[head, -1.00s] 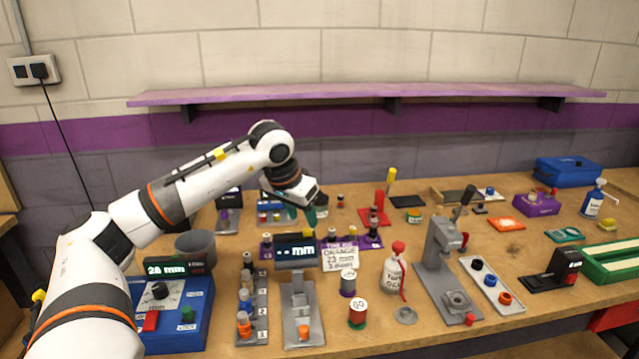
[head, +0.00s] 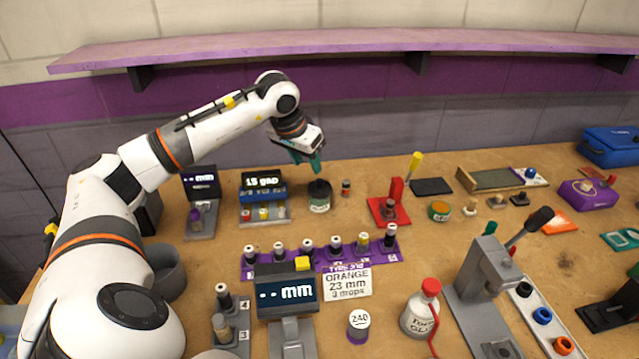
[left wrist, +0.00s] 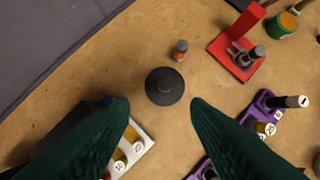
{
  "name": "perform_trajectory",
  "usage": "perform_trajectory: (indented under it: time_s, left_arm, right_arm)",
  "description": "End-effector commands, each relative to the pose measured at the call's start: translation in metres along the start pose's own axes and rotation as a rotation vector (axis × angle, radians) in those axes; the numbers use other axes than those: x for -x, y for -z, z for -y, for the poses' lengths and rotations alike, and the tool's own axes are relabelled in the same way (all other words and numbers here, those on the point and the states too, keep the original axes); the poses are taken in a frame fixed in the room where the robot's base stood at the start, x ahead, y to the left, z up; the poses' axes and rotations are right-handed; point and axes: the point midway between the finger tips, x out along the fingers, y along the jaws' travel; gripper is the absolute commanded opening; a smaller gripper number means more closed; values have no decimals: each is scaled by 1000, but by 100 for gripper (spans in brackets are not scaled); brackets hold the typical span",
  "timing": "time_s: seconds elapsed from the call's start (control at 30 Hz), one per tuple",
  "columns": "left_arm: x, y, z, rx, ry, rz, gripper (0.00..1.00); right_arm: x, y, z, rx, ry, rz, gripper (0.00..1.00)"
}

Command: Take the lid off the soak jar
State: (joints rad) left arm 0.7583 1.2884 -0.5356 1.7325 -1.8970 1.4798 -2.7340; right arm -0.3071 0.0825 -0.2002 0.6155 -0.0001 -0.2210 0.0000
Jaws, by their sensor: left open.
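The soak jar (head: 319,203) is a small grey-green jar with a label, standing upright at the back of the bench. My right gripper is not in view.
A red stand (head: 390,205) is further right. A purple rack (head: 320,257) lies in front.

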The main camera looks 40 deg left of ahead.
Motion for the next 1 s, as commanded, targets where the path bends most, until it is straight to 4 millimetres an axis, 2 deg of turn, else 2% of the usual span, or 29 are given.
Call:
perform_trajectory:
  time_s: [0.1, 0.33, 0.6, 0.9, 1.0]
  left_arm:
    - [-16, 0, 1, 0, 1, -2, 43]
    - [-33, -3, 4, 0, 3, -2, 43]
    - [-70, -7, 8, 1, 1, -1, 43]
    - [-76, -7, 8, 1, -1, 1, 43]
    - [-76, -7, 8, 1, -1, 1, 27]
  right_arm:
    - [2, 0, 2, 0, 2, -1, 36]
    - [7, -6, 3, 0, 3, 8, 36]
    - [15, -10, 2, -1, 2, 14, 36]
    - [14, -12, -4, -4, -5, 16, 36]
    - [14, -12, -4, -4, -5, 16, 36]
